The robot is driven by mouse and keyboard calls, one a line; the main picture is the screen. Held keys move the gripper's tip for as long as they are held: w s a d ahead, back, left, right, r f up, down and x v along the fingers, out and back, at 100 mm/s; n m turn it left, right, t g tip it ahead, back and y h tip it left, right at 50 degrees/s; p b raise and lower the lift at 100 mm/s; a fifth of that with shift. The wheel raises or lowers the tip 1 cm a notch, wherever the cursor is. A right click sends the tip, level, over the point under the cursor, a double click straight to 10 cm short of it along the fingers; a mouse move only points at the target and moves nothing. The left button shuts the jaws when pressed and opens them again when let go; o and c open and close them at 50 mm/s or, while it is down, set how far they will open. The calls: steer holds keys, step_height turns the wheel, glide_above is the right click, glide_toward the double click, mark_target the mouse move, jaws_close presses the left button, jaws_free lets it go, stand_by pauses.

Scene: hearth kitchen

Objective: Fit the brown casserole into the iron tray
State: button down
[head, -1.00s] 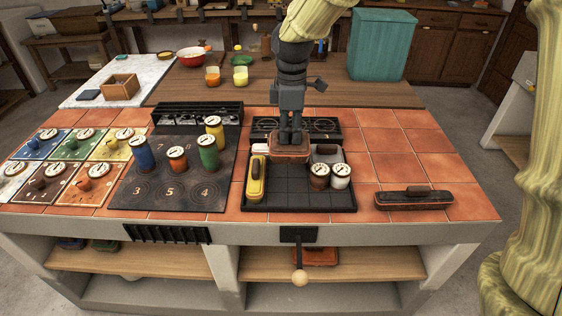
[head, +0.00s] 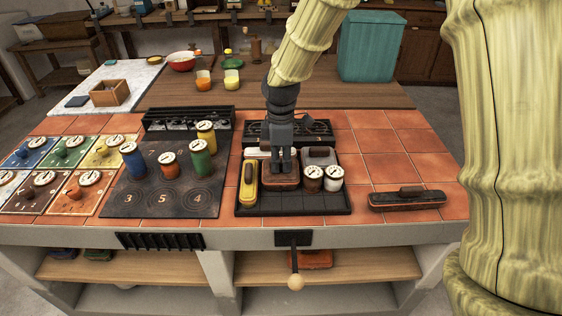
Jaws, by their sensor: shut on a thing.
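The brown casserole (head: 280,181) is held from above by my gripper (head: 280,166), which is shut on it. It is in the iron tray (head: 290,206), a black, low-rimmed tray with a grid floor. The casserole is between a long yellow dish (head: 249,184) on its left and two small white-lidded pots (head: 314,178) on its right. I cannot tell whether its base touches the tray floor. A pale grey dish (head: 320,156) and a white dish (head: 261,152), partly hidden by my gripper, lie towards the back of the tray.
A dark long lidded dish (head: 407,198) lies on the tiles right of the tray. A black numbered board (head: 168,193) with several coloured canisters is on the left. The front strip of the tray is bare. Tiles at the back right are clear.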

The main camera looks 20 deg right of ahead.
mark_target(281, 160)
steer(key=shift+f, duration=0.1)
steer(key=shift+f, duration=0.15)
steer(key=c, duration=1.4)
jaws_free()
steer(key=shift+o, duration=0.2)
step_height(281, 160, up, 12)
